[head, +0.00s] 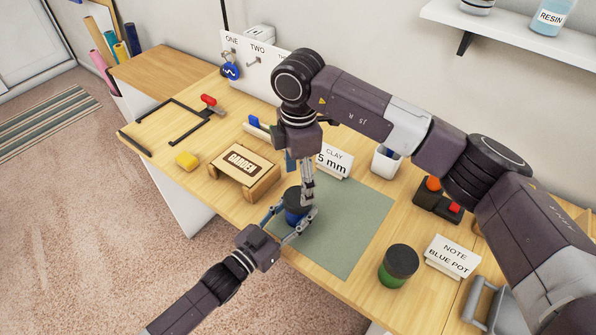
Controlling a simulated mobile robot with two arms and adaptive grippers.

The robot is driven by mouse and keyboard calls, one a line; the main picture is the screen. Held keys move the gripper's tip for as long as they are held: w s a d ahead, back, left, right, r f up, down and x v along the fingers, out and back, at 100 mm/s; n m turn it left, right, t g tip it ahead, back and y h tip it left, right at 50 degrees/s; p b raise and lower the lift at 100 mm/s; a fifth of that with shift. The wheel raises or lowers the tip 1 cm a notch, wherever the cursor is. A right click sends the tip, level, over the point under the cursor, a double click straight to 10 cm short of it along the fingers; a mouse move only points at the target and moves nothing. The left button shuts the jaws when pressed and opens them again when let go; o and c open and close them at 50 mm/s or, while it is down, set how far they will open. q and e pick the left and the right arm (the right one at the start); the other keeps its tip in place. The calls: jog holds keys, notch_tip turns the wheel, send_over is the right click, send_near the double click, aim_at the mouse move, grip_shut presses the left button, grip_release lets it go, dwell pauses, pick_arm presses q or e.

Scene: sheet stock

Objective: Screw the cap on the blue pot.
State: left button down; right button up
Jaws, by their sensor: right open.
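The blue pot (293,218) stands on the green mat (345,225), near the mat's left end. A dark cap (293,195) sits on top of it; I cannot tell how tightly. My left gripper (296,212) reaches in from the lower left, with a finger on each side of the pot, and appears shut on it. My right gripper (308,198) points down from above, at the right side of the cap. It is open, and its fingers overlap in this view, partly hiding the cap and pot.
A green jar with a dark lid (398,262) stands right of the mat, beside a "NOTE BLUE POT" card (452,257). A wooden "GARDEN" stamp block (243,165) and yellow block (187,160) lie left. A "CLAY 5 mm" card (333,160) and white cup (386,162) stand behind.

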jog(key=n, duration=0.4)
jog(key=shift+r, duration=0.2)
jog(key=n, duration=0.5)
jog(key=shift+r, duration=0.15)
jog(key=n, duration=0.4)
jog(key=shift+r, duration=0.1)
jog(key=n, duration=0.5)
jog(key=shift+r+n, duration=0.15)
jog(key=shift+n, duration=0.15)
jog(key=n, duration=0.3)
jog(key=shift+r+n, duration=0.15)
jog(key=shift+n, duration=0.25)
jog(key=n, duration=0.5)
jog(key=shift+r, duration=0.1)
jog(key=n, duration=0.5)
jog(key=shift+r+n, duration=0.2)
jog(key=shift+n, duration=0.2)
jog(key=n, duration=0.5)
jog(key=shift+r, duration=0.1)
